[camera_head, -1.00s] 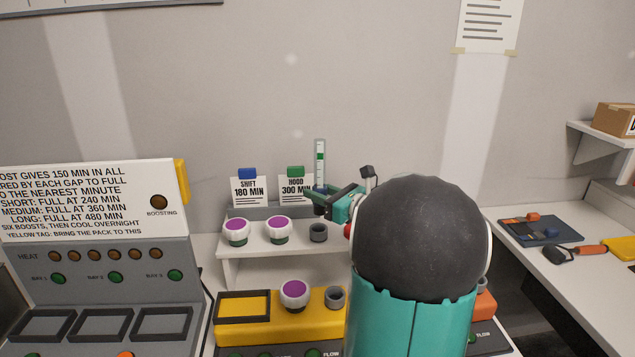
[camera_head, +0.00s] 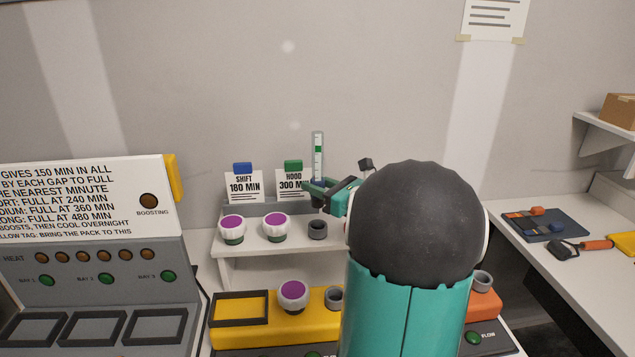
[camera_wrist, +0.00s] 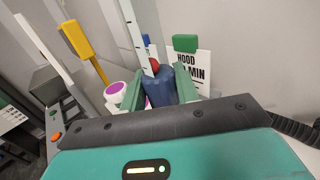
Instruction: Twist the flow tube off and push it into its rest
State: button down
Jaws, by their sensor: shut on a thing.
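The flow tube (camera_head: 318,155) is a clear upright tube with a green band and a dark blue collar at its lower end. My gripper (camera_head: 316,193) is shut on the collar above the back part of the white shelf. In the wrist view, the green fingers of my gripper (camera_wrist: 160,90) stand either side of the blue collar (camera_wrist: 158,87), and the clear tube (camera_wrist: 137,35) rises above it. A grey cup-like socket (camera_head: 318,230) sits on the shelf just below and in front. I cannot tell whether the tube's bottom touches anything.
Two purple-topped white knobs (camera_head: 232,228) stand on the shelf (camera_head: 270,248), left of the socket. SHIFT (camera_head: 244,186) and HOOD (camera_head: 291,182) cards stand behind. Below is a yellow unit (camera_head: 322,307) with another purple-topped knob (camera_head: 293,295) and grey socket (camera_head: 334,298). My arm hides the shelf's right side.

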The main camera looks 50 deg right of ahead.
aim_at(318, 204)
jog(key=shift+f, duration=2.75)
jog(key=shift+f, duration=1.35)
dwell(0.5)
jog(key=c, duration=1)
grip_release()
jog(key=shift+o, duration=0.2)
jog(key=shift+r, duration=0.15)
jog(key=shift+r, duration=2.1)
